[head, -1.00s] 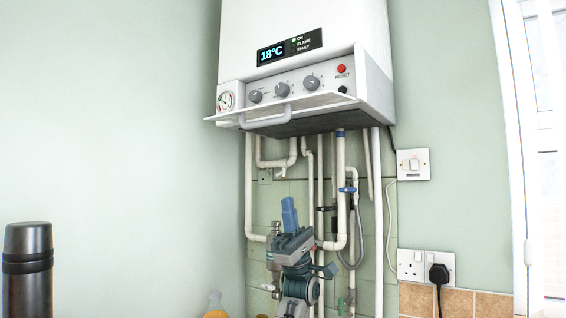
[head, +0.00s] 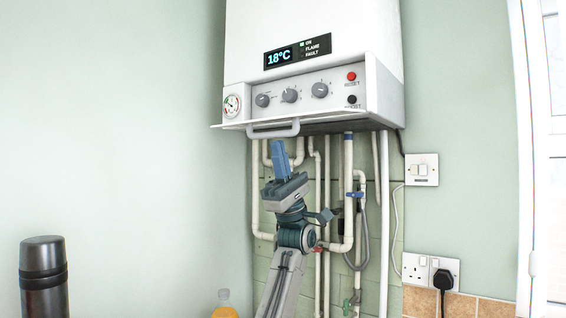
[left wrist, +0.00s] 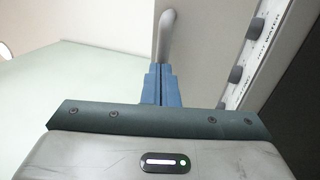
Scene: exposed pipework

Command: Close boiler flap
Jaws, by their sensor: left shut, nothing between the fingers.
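The white boiler (head: 315,40) hangs on the wall. Its flap (head: 225,126) is open and sticks out below the control panel, seen nearly edge-on in the head view. The flap's grey handle (head: 273,132) is on its front; it also shows in the left wrist view (left wrist: 166,36). My left gripper (head: 278,146) is shut and empty, its blue fingers pointing up just below the handle. In the left wrist view the fingertips (left wrist: 161,70) are by the handle's lower end; I cannot tell whether they touch. My right gripper is not in view.
Pipes (head: 348,190) run down the wall behind my left arm. Sockets (head: 430,270) and a switch (head: 422,169) are to the right. A dark flask (head: 44,280) and a bottle (head: 224,304) stand at the lower left. The wall left of the boiler is clear.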

